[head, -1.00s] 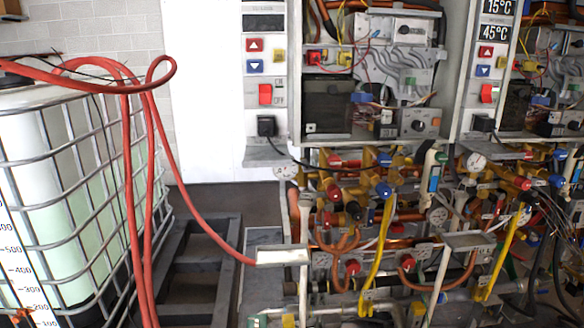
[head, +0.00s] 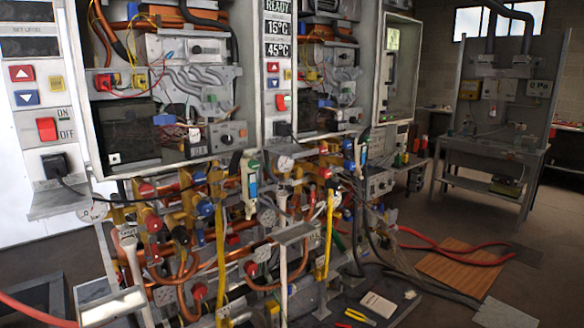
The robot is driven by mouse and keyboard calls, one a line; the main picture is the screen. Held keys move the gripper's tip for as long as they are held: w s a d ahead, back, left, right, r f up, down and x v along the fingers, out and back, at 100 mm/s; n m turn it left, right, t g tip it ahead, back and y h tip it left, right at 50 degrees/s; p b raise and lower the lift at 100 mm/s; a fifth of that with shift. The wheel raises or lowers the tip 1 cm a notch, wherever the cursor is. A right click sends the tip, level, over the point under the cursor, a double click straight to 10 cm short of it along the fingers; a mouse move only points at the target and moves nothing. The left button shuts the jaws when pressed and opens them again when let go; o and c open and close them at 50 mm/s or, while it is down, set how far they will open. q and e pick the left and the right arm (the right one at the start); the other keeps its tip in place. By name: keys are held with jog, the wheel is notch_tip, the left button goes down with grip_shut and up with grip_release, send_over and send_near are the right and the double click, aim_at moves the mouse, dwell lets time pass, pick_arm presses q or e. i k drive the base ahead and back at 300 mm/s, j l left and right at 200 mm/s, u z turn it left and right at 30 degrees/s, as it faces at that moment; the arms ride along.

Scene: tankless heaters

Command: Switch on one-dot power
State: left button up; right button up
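Two heater control panels show in the head view. The left panel has a dark display (head: 27,12) and a red rocker switch (head: 46,129) beside ON and OFF labels. A black plug (head: 55,165) sits below that switch. The second panel has a lit display (head: 279,28) reading READY, 15°C and 45°C, with a red switch (head: 281,102) lower down. I cannot make out a dot mark on either panel, so I cannot tell which is one-dot. Neither of my grippers is in view.
Open heater cabinets (head: 170,80) stand above dense copper pipes and yellow valves. A yellow pipe (head: 221,262) runs down in front. Red hoses (head: 450,250), a wooden board (head: 460,264) and pliers (head: 358,316) lie on the floor. A steel bench (head: 490,150) stands at the back right.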

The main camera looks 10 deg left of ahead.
aim_at(46, 127)
jog(key=u, duration=1.55)
